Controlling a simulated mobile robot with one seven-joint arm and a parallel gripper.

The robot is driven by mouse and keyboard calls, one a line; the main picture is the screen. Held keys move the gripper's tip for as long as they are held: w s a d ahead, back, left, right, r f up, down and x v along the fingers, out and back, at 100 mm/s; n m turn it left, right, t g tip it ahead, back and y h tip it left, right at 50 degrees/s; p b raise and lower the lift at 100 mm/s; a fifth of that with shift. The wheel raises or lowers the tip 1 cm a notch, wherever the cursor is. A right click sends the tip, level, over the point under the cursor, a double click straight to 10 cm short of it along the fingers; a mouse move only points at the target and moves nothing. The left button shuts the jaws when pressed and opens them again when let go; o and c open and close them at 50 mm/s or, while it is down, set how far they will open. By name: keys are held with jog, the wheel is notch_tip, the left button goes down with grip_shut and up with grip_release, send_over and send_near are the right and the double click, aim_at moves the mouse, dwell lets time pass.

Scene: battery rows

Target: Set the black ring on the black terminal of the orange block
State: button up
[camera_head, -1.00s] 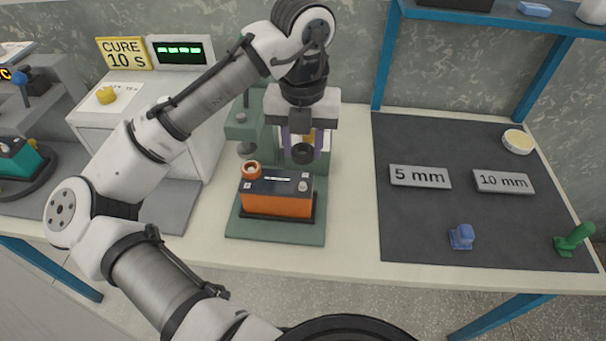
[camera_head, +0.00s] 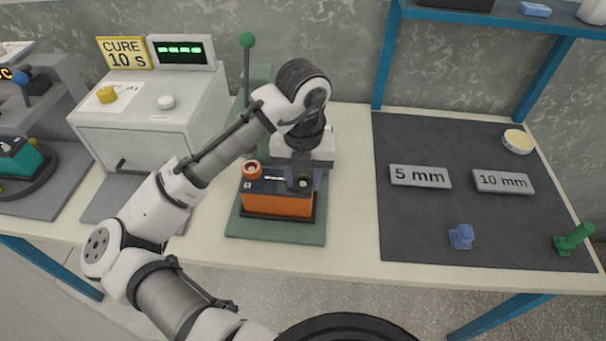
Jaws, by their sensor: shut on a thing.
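The orange block (camera_head: 277,205) with a dark top stands on a green base plate (camera_head: 262,231). An orange ring (camera_head: 251,169) sits around its left terminal. My gripper (camera_head: 303,179) is over the right end of the block, its fingers pointing down, shut on the black ring (camera_head: 299,176). The ring is at the right terminal (camera_head: 304,183), whose pale tip shows within the dark shape. I cannot tell whether the ring rests on the block top or is slightly above it. My fingers and wrist hide part of the ring and the block's back right.
A green post with a ball knob (camera_head: 247,41) rises behind the block. A white cure box (camera_head: 140,115) stands to the left. On the right, a dark mat (camera_head: 440,215) holds two labelled plates, a blue piece (camera_head: 461,237) and a green stamp-like piece (camera_head: 573,240).

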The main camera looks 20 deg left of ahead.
jog(key=o, duration=0.9)
jog(key=shift+o, duration=0.2)
notch_tip(320, 180, up, 12)
jog(key=shift+b, duration=0.3)
jog(key=shift+s, duration=0.1)
